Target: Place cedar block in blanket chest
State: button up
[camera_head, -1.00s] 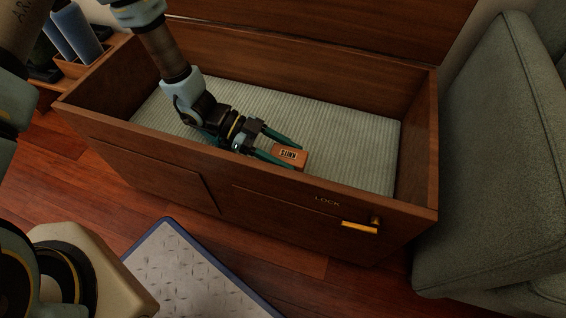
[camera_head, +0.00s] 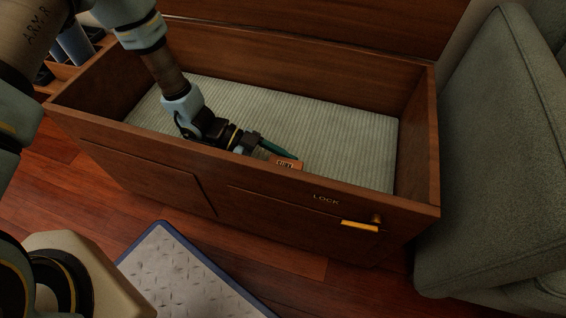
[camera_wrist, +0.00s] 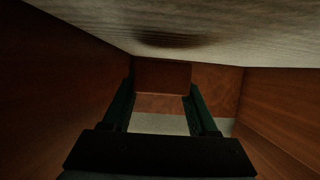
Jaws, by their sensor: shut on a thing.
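The cedar block (camera_head: 287,164) is a small orange-brown piece with dark lettering, inside the open blanket chest (camera_head: 350,190), near its front wall. My gripper (camera_head: 279,159) reaches down into the chest and is shut on the block. One green finger shows in the head view; the other is hidden behind the front wall, as is the block's lower part. In the wrist view the block (camera_wrist: 162,76) sits at the ends of the two green fingers. I cannot tell whether the block touches the chest's floor.
The chest floor has a pale ribbed lining (camera_head: 340,130), clear on the right. A gold lock lever (camera_head: 360,225) juts from the front. A grey-green sofa (camera_head: 490,170) stands close at right. A blue-edged mat (camera_head: 185,275) lies in front.

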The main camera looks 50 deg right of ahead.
jog(key=o, duration=1.3)
jog(key=shift+f, duration=0.15)
jog(key=shift+o, duration=0.2)
jog(key=shift+r, duration=0.25)
jog(key=p+v, duration=0.1)
jog(key=v, duration=0.2)
jog(key=p+v, duration=0.1)
jog(key=v, duration=0.3)
jog(key=r+p+v, duration=0.1)
jog(key=v, duration=0.3)
jog(key=shift+s, duration=0.1)
jog(key=shift+w+a+r, duration=0.1)
jog(key=shift+w+a, duration=0.1)
jog(key=shift+w, duration=0.3)
